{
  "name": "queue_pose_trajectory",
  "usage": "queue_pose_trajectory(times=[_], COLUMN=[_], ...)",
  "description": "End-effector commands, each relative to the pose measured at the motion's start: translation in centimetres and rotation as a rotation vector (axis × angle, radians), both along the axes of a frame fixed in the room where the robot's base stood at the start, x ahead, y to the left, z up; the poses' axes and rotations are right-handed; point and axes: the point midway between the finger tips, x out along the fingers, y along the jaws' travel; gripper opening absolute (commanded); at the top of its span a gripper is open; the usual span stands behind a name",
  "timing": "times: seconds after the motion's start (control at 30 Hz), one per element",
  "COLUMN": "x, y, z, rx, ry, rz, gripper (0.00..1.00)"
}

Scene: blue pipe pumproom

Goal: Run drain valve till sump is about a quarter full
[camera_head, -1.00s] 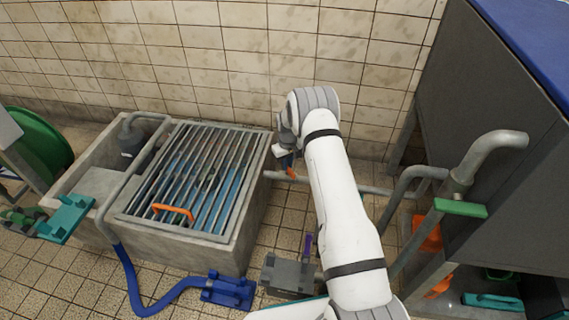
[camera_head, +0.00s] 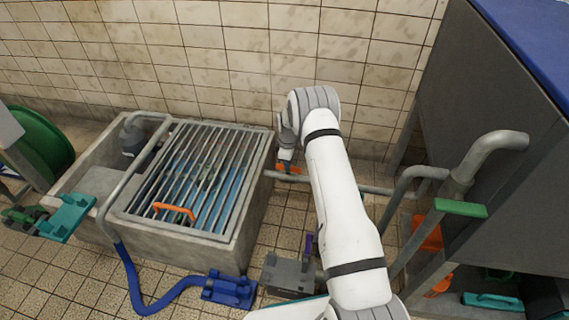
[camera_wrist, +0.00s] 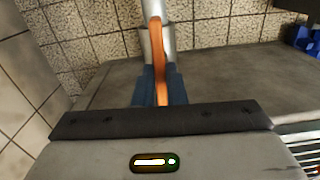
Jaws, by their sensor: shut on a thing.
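The drain valve's orange lever (camera_wrist: 157,55) runs up the middle of the wrist view beside a grey pipe. My gripper (camera_wrist: 159,88) has its blue fingers on either side of the lever and is shut on it. In the head view my gripper (camera_head: 286,158) is at the pipe right of the sump, with bits of the orange lever (camera_head: 282,168) showing beneath it. The sump (camera_head: 245,215) is a concrete basin under a bar grate (camera_head: 150,190) with an orange handle. Blue shows between the bars; I cannot tell the water level.
A grey pump (camera_head: 131,140) with a pipe stands in the basin's left part. A blue hose (camera_head: 135,290) leads to a blue fitting (camera_head: 229,290) on the floor. A dark tank (camera_head: 480,150) and pipes stand at right. A grey block (camera_head: 289,277) sits in front.

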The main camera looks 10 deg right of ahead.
Motion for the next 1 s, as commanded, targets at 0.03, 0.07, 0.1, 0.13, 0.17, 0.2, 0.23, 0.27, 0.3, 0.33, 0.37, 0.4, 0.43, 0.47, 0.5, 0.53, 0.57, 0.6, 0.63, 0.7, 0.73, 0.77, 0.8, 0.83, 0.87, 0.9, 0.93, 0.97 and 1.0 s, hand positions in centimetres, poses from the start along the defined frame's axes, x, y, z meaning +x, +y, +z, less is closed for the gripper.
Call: queue_pose_trajectory(times=[0.03, 0.07, 0.1, 0.13, 0.17, 0.2, 0.23, 0.27, 0.3, 0.33, 0.37, 0.4, 0.43, 0.47, 0.5, 0.53, 0.57, 0.6, 0.63, 0.7, 0.73, 0.77, 0.8, 0.83, 0.87, 0.9, 0.93, 0.97, 1.0], x=[0.54, 0.55, 0.56, 0.57, 0.57, 0.58, 0.58, 0.58, 0.58, 0.59, 0.59, 0.59, 0.59, 0.59, 0.60, 0.59, 0.59, 0.59, 0.60, 0.60, 0.60, 0.58, 0.58, 0.56, 0.53, 0.50, 0.47, 0.45, 0.40], y=[-0.36, -0.39, -0.42, -0.44, -0.46, -0.49, -0.51, -0.54, -0.57, -0.59, -0.61, -0.64, -0.66, -0.68, -0.71, -0.73, -0.74, -0.75, -0.75, -0.77, -0.78, -0.78, -0.78, -0.76, -0.73, -0.70, -0.66, -0.63, -0.59], z=[0.30, 0.30, 0.31, 0.32, 0.32, 0.33, 0.34, 0.34, 0.35, 0.35, 0.35, 0.36, 0.36, 0.37, 0.37, 0.37, 0.38, 0.38, 0.38, 0.39, 0.39, 0.40, 0.39, 0.38, 0.37, 0.35, 0.34, 0.32, 0.28], rx=[-0.003, -0.003, -0.003, -0.004, -0.004, -0.004, -0.004, -0.004, -0.005, -0.005, -0.005, -0.005, -0.005, -0.005, -0.005, -0.006, -0.006, -0.006, -0.006, -0.006, -0.006, -0.007, -0.006, -0.006, -0.006, -0.006, -0.005, -0.005, -0.004], ry=[-0.018, -0.018, -0.017, -0.018, -0.018, -0.018, -0.018, -0.018, -0.019, -0.019, -0.019, -0.019, -0.019, -0.019, -0.019, -0.018, -0.018, -0.019, -0.019, -0.019, -0.019, -0.019, -0.018, -0.017, -0.016, -0.015, -0.014, -0.013, -0.012], rz=[0.015, 0.026, 0.037, 0.045, 0.052, 0.060, 0.064, 0.068, 0.072, 0.075, 0.077, 0.078, 0.079, 0.079, 0.079, 0.079, 0.079, 0.079, 0.079, 0.079, 0.079, 0.079, 0.078, 0.078, 0.078, 0.078, 0.078, 0.078, 0.078], gripper=[0.00, 0.00, 0.00, 0.00, 0.00, 0.00, 0.00, 0.00, 0.00, 0.00, 0.00, 0.00, 0.00, 0.00, 0.00, 0.00, 0.00, 0.00, 0.00, 0.00, 0.12, 0.15, 0.18, 0.20, 0.23, 0.26, 0.29, 0.31, 0.33])
